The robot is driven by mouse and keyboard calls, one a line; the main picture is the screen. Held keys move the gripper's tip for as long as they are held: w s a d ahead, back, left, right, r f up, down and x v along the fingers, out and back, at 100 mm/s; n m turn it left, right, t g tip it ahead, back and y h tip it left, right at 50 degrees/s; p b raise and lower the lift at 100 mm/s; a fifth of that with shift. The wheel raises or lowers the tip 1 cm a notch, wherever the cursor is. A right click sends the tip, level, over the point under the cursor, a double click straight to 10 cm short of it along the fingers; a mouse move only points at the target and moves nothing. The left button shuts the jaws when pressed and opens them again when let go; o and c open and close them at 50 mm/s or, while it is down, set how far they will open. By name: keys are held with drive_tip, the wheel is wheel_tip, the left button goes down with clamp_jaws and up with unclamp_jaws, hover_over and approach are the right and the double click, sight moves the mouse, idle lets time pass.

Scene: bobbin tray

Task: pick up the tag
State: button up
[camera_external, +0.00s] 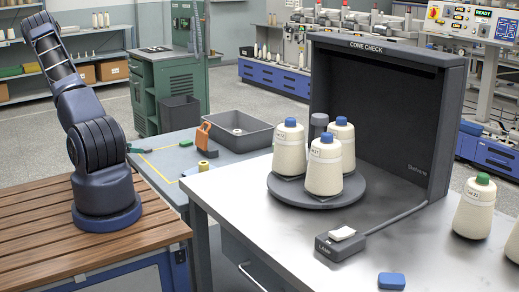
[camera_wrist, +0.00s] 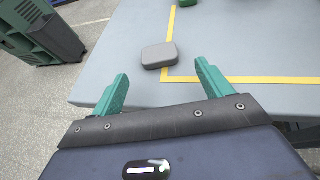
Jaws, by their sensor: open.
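Nothing in view is clearly marked as the tag, and I cannot tell which piece it is.
The blue-grey table (camera_wrist: 265,45) has a grey bin (camera_external: 262,134) and an orange-handled tool (camera_external: 203,135). The steel table (camera_external: 240,205) bears a dark turntable (camera_external: 318,198) with several cones, a lamp box (camera_external: 340,245) and a dark hood (camera_external: 385,110). A cone (camera_external: 474,210) stands at right.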

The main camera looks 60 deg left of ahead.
sight(144, 148)
drive_tip(key=x, duration=0.4)
drive_tip(key=shift+w+a, duration=0.15)
drive_tip(key=shift+w, duration=0.3)
drive_tip(key=c, duration=1.1)
